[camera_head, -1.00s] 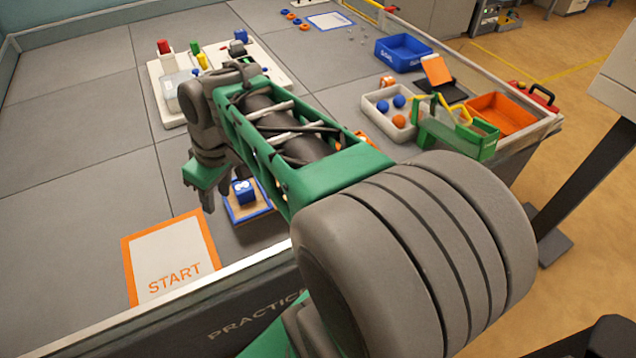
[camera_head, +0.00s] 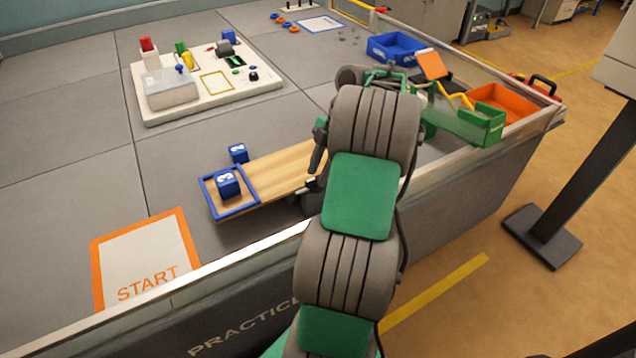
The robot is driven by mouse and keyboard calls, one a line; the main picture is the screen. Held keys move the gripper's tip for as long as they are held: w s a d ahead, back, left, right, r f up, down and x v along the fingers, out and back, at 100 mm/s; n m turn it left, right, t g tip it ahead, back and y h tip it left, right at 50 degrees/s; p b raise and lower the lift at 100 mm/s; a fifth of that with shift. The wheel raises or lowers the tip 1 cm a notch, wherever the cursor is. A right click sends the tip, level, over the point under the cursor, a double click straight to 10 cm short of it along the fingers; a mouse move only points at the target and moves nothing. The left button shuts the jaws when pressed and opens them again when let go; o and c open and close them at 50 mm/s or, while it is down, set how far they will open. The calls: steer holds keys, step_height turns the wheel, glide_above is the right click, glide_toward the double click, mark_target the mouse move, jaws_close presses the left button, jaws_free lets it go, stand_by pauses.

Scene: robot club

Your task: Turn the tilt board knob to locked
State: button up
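The tilt board (camera_head: 277,168) is a light wooden plank near the front wall of the table. Its left end carries a blue frame (camera_head: 213,205) with a blue numbered cube (camera_head: 228,184) inside. A second blue cube (camera_head: 238,152) stands just behind the board. The board's right part is hidden behind my arm, and I see no knob. My gripper (camera_head: 317,158) is at the board's right visible part, mostly hidden by my arm. Only a dark finger and a bit of green show, so its opening is unclear.
A white panel (camera_head: 215,105) with switches and a clear box stands at the back left. A START mat (camera_head: 150,255) lies at the front left. The table's low front wall (camera_head: 240,262) borders the work area.

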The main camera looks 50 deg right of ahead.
steer(key=shift+a+f, duration=0.2)
steer(key=shift+f, duration=0.25)
jaws_close()
stand_by(0.3)
